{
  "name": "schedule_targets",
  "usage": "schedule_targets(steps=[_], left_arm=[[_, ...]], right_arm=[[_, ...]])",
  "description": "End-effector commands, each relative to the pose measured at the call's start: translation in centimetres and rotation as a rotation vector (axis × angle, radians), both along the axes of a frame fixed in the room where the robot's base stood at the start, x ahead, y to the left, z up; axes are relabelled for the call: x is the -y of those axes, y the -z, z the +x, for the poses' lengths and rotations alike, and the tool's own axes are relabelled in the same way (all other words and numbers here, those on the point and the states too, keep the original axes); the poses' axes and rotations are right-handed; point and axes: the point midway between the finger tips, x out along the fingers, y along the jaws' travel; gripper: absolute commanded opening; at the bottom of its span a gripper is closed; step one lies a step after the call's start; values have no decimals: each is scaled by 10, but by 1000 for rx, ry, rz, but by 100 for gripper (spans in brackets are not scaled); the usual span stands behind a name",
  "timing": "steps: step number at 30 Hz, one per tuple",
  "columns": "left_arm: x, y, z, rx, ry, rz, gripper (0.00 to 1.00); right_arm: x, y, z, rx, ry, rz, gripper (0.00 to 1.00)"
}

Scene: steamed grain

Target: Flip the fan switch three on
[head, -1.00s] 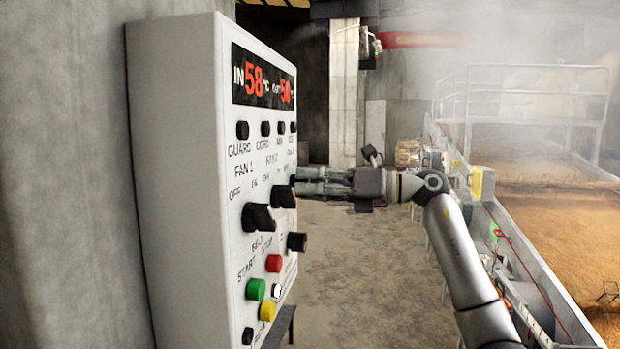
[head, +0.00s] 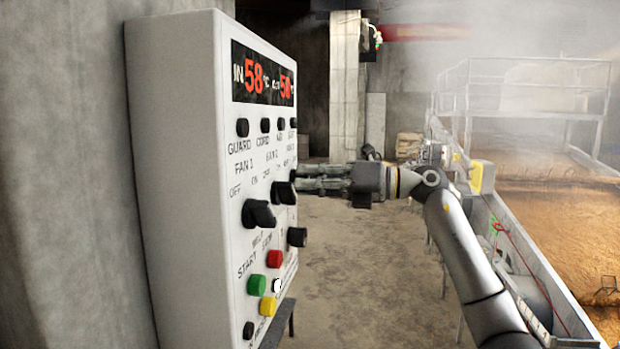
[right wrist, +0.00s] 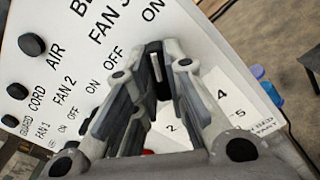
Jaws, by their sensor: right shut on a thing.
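The white control panel (head: 175,150) stands at the left in the head view, its face turned to the right. My right gripper (head: 298,180) reaches its right edge from the right. There it hides the switch for fan three. In the right wrist view, my right gripper (right wrist: 160,60) has its fingers at the panel beside the FAN 3 label (right wrist: 118,75), shut on a dark switch (right wrist: 161,88) mostly hidden between them. The fan one switch (head: 258,213) and fan two switch (head: 284,193) are black knobs nearby. My left gripper is not in view.
Another black knob (head: 297,237) sits below the gripper. Below it are red (head: 274,259), green (head: 256,285) and yellow (head: 268,307) buttons. A steaming grain bed (head: 540,220) with a metal wall lies at the right. The floor between is clear.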

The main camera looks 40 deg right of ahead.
Motion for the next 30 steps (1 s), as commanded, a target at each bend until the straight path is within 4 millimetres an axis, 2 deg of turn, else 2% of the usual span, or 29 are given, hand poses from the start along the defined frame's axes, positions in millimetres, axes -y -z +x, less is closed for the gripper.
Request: schedule_targets(steps=[5, 13, 14, 18, 30], left_arm=[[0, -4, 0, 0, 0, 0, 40], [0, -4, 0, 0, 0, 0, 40], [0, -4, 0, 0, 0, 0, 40], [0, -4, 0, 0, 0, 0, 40], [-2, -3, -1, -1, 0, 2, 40]], right_arm=[[0, 0, 0, -55, 1, 64, 0], [0, 0, 0, -58, -1, 70, 0], [0, 0, 0, -58, -1, 70, 15], [0, 0, 0, -58, -1, 69, 33], [3, 0, -3, -57, 1, 67, 34]])
